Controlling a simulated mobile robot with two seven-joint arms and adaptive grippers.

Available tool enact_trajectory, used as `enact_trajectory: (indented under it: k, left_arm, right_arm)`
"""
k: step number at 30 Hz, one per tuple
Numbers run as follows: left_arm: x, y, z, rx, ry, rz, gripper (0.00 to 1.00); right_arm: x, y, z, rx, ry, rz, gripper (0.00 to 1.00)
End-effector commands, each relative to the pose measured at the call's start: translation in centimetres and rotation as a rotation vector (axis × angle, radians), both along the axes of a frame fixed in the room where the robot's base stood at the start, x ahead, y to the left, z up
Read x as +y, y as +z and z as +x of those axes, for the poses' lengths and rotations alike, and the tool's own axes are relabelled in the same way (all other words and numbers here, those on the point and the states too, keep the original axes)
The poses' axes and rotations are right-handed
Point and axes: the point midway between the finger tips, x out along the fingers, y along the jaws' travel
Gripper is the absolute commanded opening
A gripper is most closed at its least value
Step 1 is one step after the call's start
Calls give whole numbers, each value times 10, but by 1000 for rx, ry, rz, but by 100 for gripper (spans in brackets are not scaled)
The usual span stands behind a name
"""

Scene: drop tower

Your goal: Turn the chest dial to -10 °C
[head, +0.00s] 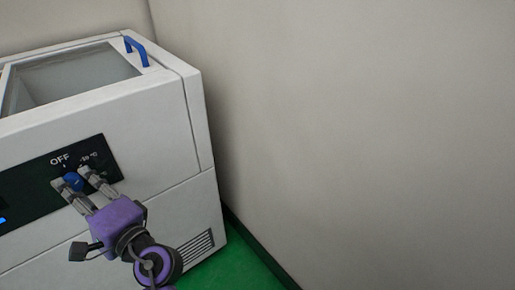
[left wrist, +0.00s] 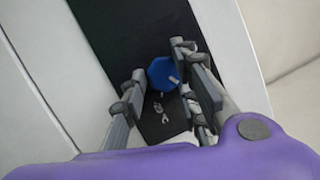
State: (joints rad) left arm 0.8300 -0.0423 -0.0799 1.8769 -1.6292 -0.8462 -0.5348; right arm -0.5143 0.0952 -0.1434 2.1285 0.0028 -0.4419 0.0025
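The chest freezer (head: 150,130) is white and stands at the left in the head view. Its dark control panel (head: 30,200) carries a blue dial (head: 74,181), an "OFF" label above the dial and a small temperature label to the right that is hard to read. My left gripper (head: 76,177) is at the panel, with one finger on each side of the dial. In the left wrist view the blue dial (left wrist: 160,73) shows between the parted fingers, with a pale mark at its lower right. Whether the fingers touch it is unclear. My right gripper is not in view.
The freezer's glass lid (head: 75,75) has a blue handle (head: 136,50) at its right end. A plain pale wall (head: 360,120) rises behind and to the right. Green floor (head: 240,265) shows beside the freezer's vent (head: 195,246).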

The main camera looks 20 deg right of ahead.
Motion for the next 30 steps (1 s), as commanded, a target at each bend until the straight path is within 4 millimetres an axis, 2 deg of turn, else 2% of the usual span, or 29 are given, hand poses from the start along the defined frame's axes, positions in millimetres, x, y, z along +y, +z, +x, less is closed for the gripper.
enact_trajectory:
  k: [1, 3, 16, 20, 23, 30]
  left_arm:
    - [2, -10, -1, 17, 7, -4, 34]
    - [2, -9, -1, 16, 6, -4, 39]
    - [1, -3, -1, 6, 2, 0, 39]
    - [-1, -3, -2, 5, 2, 1, 39]
    - [-6, -7, -10, 7, 1, 0, 39]
    - [-29, -14, -43, 8, 1, -1, 39]
  right_arm:
    - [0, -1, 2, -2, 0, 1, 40]
    - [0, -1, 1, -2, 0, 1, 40]
    - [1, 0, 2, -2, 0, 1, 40]
    - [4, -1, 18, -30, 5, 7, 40]
    - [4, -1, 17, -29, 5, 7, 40]
    - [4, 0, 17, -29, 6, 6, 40]
